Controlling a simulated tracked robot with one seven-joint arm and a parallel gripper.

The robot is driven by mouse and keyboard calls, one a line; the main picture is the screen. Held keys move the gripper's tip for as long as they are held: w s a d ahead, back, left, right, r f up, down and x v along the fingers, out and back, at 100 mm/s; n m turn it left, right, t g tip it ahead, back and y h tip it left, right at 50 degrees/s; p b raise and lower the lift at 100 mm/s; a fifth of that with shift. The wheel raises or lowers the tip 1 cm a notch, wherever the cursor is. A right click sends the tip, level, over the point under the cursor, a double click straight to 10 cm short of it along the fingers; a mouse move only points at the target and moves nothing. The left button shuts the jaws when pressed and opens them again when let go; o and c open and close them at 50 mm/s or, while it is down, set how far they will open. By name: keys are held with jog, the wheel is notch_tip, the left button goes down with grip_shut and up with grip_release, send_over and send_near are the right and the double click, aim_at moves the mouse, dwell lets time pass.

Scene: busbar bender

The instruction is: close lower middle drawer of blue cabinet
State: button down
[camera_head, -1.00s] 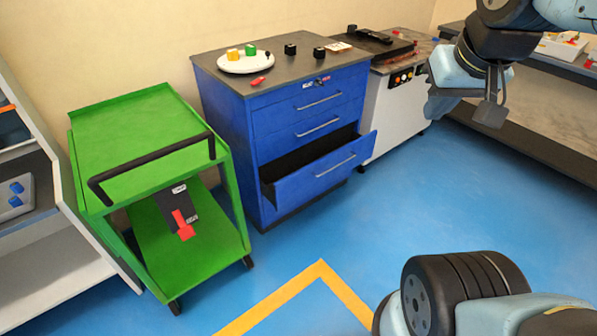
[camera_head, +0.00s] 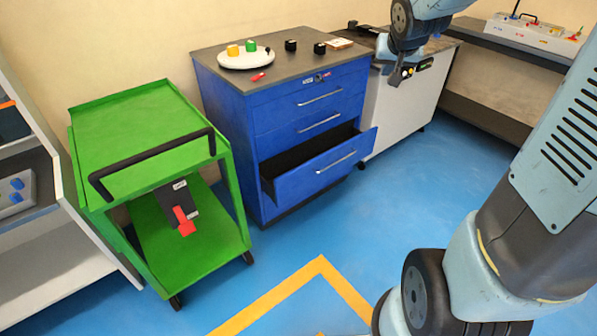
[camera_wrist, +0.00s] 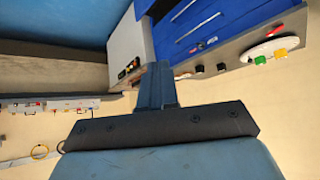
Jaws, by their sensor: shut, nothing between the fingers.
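The blue cabinet (camera_head: 222,103) stands against the wall with a lock and several drawers on its front. The lowest drawer with a visible handle (camera_head: 320,172) is pulled out; its dark inside shows, and the drawers above it are shut. Whether another drawer lies below it is hidden. My gripper (camera_head: 394,76) is shut and empty, pointing down in front of the white machine, right of and above the open drawer, apart from it. In the wrist view my gripper (camera_wrist: 155,84) appears with the cabinet (camera_wrist: 203,22) upside down at upper right.
A green cart (camera_head: 150,130) stands left of the cabinet. A white plate (camera_head: 234,62) with small blocks and several dark blocks sit on the cabinet top. A white machine (camera_head: 395,115) stands at its right. The blue floor before the drawer is clear.

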aim_at(295, 173)
jog(key=w+a+f+t+y, duration=0.1)
jog(key=w+a+f+y, duration=0.1)
jog(key=w+f, duration=1.1)
jog(key=w+a+f+m+t+y, duration=0.15)
jog(key=w+f, duration=0.25)
jog(key=f, duration=0.4)
jog(key=w+a+f+y, duration=0.2)
jog(key=w+f, duration=0.2)
jog(key=f, duration=0.5)
jog(key=s+a+f+m+t+y, duration=0.1)
jog(key=s+a+f+m+y, duration=0.15)
jog(key=f, duration=0.65)
jog(key=s+a+f+m+t+y, duration=0.1)
jog(key=s+a+f+m, duration=0.2)
jog(key=f, duration=0.7)
jog(key=s+a+f+m+t+y, duration=0.2)
jog(key=s+f, duration=0.3)
jog(key=f, duration=0.4)
jog(key=x, duration=1.4)
jog(key=shift+s+a+f, duration=0.1)
jog(key=shift+s+f, duration=0.05)
jog(key=shift+f, duration=0.05)
